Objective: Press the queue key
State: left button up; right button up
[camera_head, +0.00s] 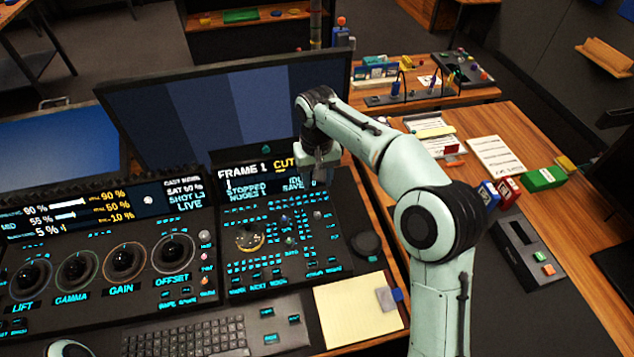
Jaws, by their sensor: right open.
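The dark control panel (345,265) with rows of small cyan-lit keys (300,238) lies right of the trackball panel. I cannot tell which key is the queue key, as most labels are too small to read. My right gripper (321,178) points down at the panel's upper right, in front of the small display (243,183) and covering part of it. Its jaws are open and look empty. Its height over the panel is hard to judge.
Several trackballs with rings, among them the GAIN one (123,261), fill the left panel. A keyboard (190,340) and a yellow notepad (357,310) lie in front. A large monitor (220,115) stands behind. A round dark knob (366,244) sits at right.

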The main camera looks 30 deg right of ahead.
aim_at(296, 318)
jog(key=k+j, duration=1.1)
jog(key=k, duration=0.2)
